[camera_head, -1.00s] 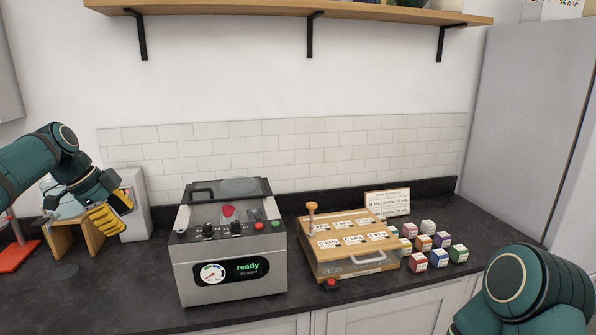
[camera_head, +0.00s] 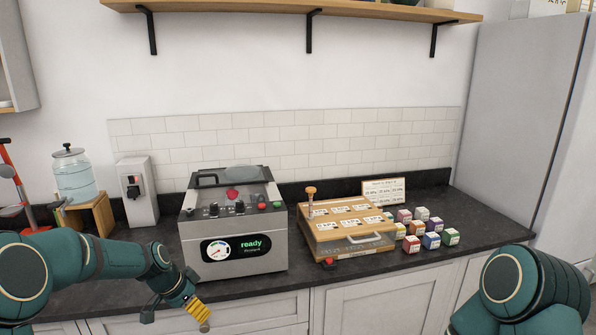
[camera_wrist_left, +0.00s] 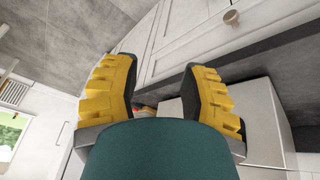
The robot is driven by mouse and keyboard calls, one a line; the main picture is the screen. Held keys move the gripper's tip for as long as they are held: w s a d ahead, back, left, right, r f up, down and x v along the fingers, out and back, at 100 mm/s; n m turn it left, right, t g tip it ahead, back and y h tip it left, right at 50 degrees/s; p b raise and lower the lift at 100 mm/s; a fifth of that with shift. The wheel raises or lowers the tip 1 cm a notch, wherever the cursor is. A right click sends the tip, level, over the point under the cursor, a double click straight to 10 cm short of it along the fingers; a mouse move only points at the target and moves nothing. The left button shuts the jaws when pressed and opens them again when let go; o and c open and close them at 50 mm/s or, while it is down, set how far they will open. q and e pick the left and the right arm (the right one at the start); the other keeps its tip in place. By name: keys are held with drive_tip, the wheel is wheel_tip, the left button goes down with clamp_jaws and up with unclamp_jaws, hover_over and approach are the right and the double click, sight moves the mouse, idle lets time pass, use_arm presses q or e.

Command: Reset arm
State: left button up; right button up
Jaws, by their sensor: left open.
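My left gripper (camera_head: 196,312) has yellow ribbed fingers and hangs low in front of the counter's cabinet fronts, below the grey machine. In the left wrist view its two fingers (camera_wrist_left: 160,95) stand apart with nothing between them. The gripper is open and empty. My right arm (camera_head: 525,295) shows at the lower right as dark green links. Its gripper is out of view.
A grey machine with a "ready" display (camera_head: 240,247) stands on the dark counter. A wooden-topped case (camera_head: 350,252) and several small coloured boxes (camera_head: 432,241) stand right of it. A glass dispenser (camera_head: 75,180) on a wooden stand is at left. A shelf (camera_head: 330,10) hangs above.

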use_arm(q)
drive_tip(key=s+d+f+n+b, duration=0.1)
drive_tip(key=s+d+f+n, duration=0.15)
drive_tip(key=f, duration=0.35)
drive_tip(key=s+d+f+n, duration=0.1)
drive_tip(key=s+d+f, duration=0.3)
drive_tip(key=f, duration=0.2)
drive_tip(key=s+d+f+n+b, duration=0.1)
drive_tip(key=s+d+f+n, duration=0.2)
drive_tip(key=s, duration=0.6)
drive_tip(key=s+d+f+n+b, duration=0.1)
drive_tip(key=s+d+f+n, duration=0.2)
drive_tip(key=s+d+f, duration=0.3)
drive_tip(key=s+f, duration=0.2)
drive_tip(key=s, duration=0.2)
drive_tip(key=shift+s+n+g, duration=0.2)
drive_tip(key=shift+n+g, duration=0.1)
drive_tip(key=shift+n, duration=0.05)
use_arm(e)
wheel_tip(320, 180, down, 5)
drive_tip(key=shift+a+r, duration=0.1)
drive_tip(key=shift+r, duration=0.1)
